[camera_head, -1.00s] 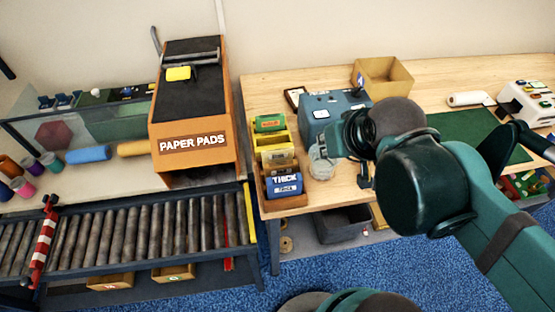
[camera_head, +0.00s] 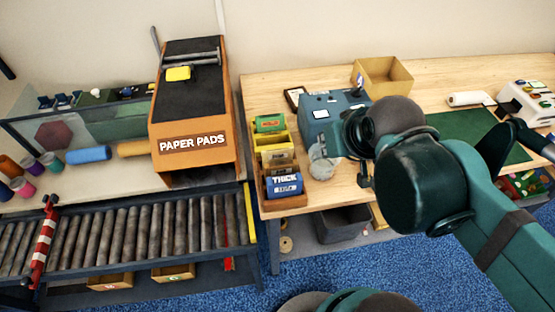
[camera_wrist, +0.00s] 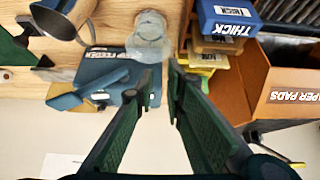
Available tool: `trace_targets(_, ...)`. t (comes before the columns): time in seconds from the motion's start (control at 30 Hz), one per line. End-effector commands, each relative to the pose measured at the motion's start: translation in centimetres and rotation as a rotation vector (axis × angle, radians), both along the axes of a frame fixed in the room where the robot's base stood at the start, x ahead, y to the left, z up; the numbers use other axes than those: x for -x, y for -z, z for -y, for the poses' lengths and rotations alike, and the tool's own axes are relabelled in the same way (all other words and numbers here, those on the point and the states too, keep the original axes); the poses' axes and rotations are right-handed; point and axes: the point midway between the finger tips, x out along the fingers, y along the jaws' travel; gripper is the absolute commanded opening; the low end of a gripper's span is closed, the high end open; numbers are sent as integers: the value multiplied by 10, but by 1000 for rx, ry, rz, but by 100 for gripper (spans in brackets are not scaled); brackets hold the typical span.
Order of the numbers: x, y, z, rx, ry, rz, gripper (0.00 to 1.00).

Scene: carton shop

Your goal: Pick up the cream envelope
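I cannot make out a cream envelope for certain in either view. A pale flat sheet (camera_wrist: 62,166) shows at the lower left edge of the wrist view, but I cannot tell what it is. My gripper (camera_wrist: 161,72) has its two dark green fingers apart with nothing between them. In the head view my gripper is over the wooden table, in front of the teal machine (camera_head: 318,112) and beside a clear round jar (camera_head: 322,163). The jar also shows beyond the fingertips in the wrist view (camera_wrist: 149,38).
A rack with a blue THICK box (camera_head: 284,185) and yellow and green boxes stands left of the jar. An open carton (camera_head: 383,77) is at the back. A green mat (camera_head: 455,128) and a white roll (camera_head: 468,98) lie to the right. The PAPER PADS stand (camera_head: 195,144) is left.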

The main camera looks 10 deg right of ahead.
Motion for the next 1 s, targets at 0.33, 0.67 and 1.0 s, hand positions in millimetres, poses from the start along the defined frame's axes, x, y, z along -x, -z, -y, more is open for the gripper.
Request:
trace_targets(0.33, -14, -6, -11, 76, -127, -62, 13)
trace_targets(0.67, -34, -7, -28, 196, -339, -159, 13)
trace_targets(1.0, -53, -3, -47, 307, -566, -257, 13)
